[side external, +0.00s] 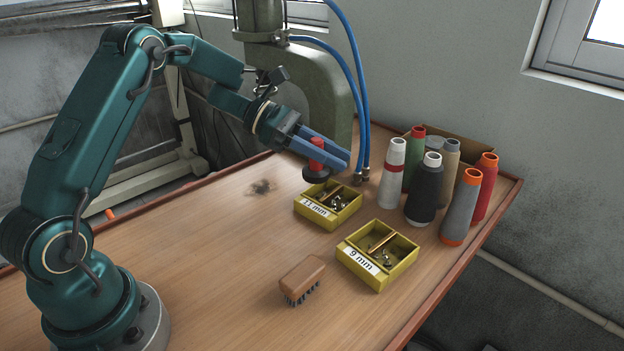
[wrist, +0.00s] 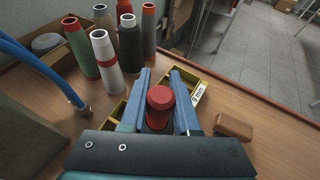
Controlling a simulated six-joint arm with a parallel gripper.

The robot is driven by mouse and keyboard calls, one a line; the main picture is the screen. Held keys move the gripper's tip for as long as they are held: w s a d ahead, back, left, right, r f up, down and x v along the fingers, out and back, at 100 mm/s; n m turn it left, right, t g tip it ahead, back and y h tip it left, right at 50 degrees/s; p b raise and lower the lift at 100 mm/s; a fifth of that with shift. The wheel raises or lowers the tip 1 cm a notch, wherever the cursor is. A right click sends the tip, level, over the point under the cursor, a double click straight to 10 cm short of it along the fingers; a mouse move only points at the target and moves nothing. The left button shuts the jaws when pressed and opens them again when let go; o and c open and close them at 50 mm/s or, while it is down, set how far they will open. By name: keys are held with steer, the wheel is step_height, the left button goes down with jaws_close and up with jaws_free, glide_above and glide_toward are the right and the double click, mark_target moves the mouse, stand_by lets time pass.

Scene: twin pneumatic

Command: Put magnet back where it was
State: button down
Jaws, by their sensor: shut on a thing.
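The magnet (side external: 316,172) has a red handle and a dark round base. It hangs upright above the table, just behind and above the yellow box labelled 11 mm (side external: 300,209). My gripper (side external: 331,158) is shut on the magnet's red handle, its blue fingers on either side. In the wrist view the red top of the magnet (wrist: 160,98) shows between the fingers (wrist: 160,88). The magnet and fingers hide much of the 11 mm box in that view.
A second yellow box labelled 9 mm (side external: 361,260) holds small metal parts. A wooden brush (side external: 302,279) lies in front. Several thread cones (side external: 424,190) stand at the right. A green press (side external: 325,95) with blue hoses (side external: 362,95) stands behind.

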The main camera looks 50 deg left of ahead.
steer(key=s+a+m+g+h, duration=0.1)
steer(key=s+a+m+g, duration=0.1)
steer(key=s+a, duration=0.55)
steer(key=s+a+m+g+h, duration=0.1)
steer(key=s+a+m+g, duration=0.2)
steer(key=s, duration=0.8)
steer(key=shift+n+t, duration=0.3)
steer(key=shift+n, duration=0.2)
steer(key=w+d+f, duration=0.1)
steer(key=d+f, duration=0.1)
steer(key=d, duration=0.1)
steer(key=w+d+f, duration=0.4)
steer(key=d, duration=0.1)
steer(key=shift+w+d+f, duration=0.15)
steer(key=shift+d+f, duration=0.1)
steer(key=shift+d, duration=0.05)
steer(key=shift+f, duration=2)
steer(key=shift+f, duration=0.1)
steer(key=c, duration=0.7)
jaws_free()
steer(key=shift+o, duration=0.2)
